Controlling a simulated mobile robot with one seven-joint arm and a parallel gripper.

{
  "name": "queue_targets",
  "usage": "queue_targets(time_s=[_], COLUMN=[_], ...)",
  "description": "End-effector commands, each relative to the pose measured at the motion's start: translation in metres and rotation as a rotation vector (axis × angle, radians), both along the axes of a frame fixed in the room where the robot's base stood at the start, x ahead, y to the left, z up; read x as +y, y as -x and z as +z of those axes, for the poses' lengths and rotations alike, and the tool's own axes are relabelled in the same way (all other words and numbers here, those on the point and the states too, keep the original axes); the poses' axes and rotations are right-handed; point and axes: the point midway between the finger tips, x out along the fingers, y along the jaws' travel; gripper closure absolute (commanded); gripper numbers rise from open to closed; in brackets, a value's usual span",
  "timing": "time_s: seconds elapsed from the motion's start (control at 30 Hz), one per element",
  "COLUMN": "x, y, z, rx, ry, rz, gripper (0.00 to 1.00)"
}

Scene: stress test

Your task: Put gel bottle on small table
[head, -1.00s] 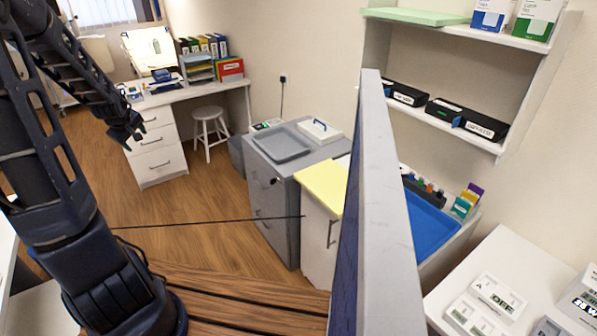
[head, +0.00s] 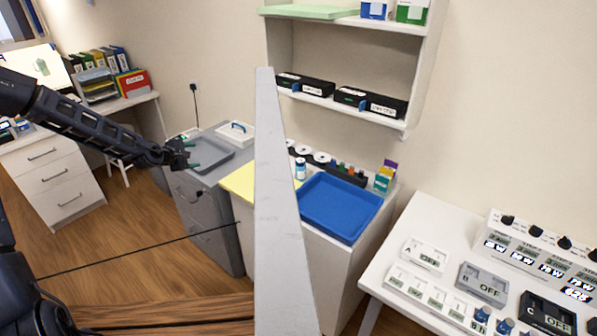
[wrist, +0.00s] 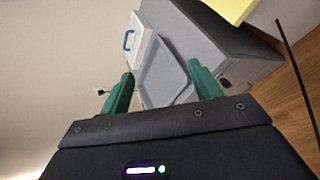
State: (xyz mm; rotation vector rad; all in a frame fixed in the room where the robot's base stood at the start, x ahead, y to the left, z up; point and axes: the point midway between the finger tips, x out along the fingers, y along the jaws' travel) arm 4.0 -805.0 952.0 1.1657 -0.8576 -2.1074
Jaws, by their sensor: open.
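My gripper (head: 193,155) is open, with green fingers, in front of the grey cabinet's tray in the head view. It also shows in the wrist view (wrist: 160,75), with nothing between the fingers. A small white and blue bottle (head: 300,169) stands on the counter by the blue tray, partly behind the pale panel; I cannot tell if it is the gel bottle. A white table (head: 405,232) stands at the right; I cannot tell if it is the small table.
The tall pale panel (head: 275,210) stands between the grey cabinet (head: 212,232) and the blue tray (head: 340,205). A grey tray (head: 222,157) and a white box (head: 235,133) lie on the cabinet. Switch boxes (head: 482,283) crowd the white table. Wood floor is clear at left.

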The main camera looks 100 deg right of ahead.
Motion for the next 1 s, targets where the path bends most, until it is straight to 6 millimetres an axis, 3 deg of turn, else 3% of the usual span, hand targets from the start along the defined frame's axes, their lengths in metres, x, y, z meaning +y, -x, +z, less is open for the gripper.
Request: queue_targets(time_s=[0.03, 0.2, 0.6, 0.8, 1.0], x=[-0.001, 0.0, 0.031, 0.051, 0.063], y=[0.028, 0.111, 0.282, 0.341, 0.367], z=[-0.005, -0.009, -0.009, -0.006, -0.005], rx=[0.061, 0.269, 0.774, 0.99, 1.098], ry=[-0.003, -0.018, -0.139, -0.221, -0.267], rz=[-0.009, -0.014, 0.013, 0.048, 0.071], gripper=[0.37, 0.37, 0.37, 0.37, 0.37])
